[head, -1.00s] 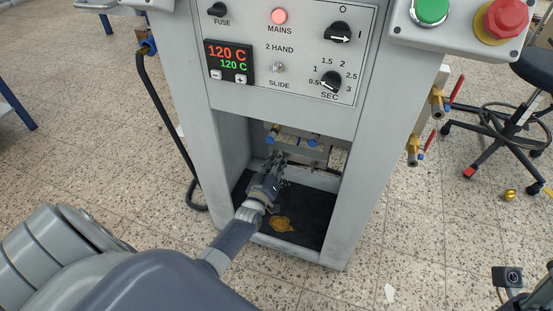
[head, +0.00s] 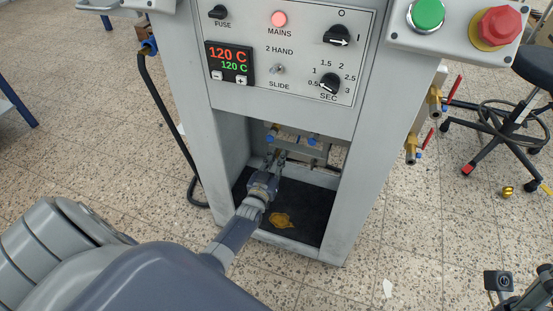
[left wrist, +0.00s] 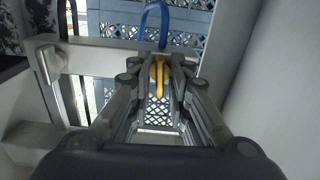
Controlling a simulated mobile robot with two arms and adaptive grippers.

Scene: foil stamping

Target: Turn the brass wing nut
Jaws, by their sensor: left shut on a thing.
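The brass wing nut (left wrist: 159,76) shows in the left wrist view as a yellow piece between my left gripper's fingers. My left gripper (left wrist: 160,66) is shut on it, with a finger on each side. In the head view my left gripper (head: 276,156) reaches into the open lower bay of the grey machine (head: 225,135), below the control panel. The nut itself is hidden there by the fingers.
Bay walls stand close on both sides of my left arm. Blue-ended fittings (head: 313,140) hang above the gripper. A blue loop (left wrist: 153,20) lies just beyond the fingers. A yellow patch (head: 282,220) is on the dark bay floor (head: 308,228). A stool (head: 510,115) stands right.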

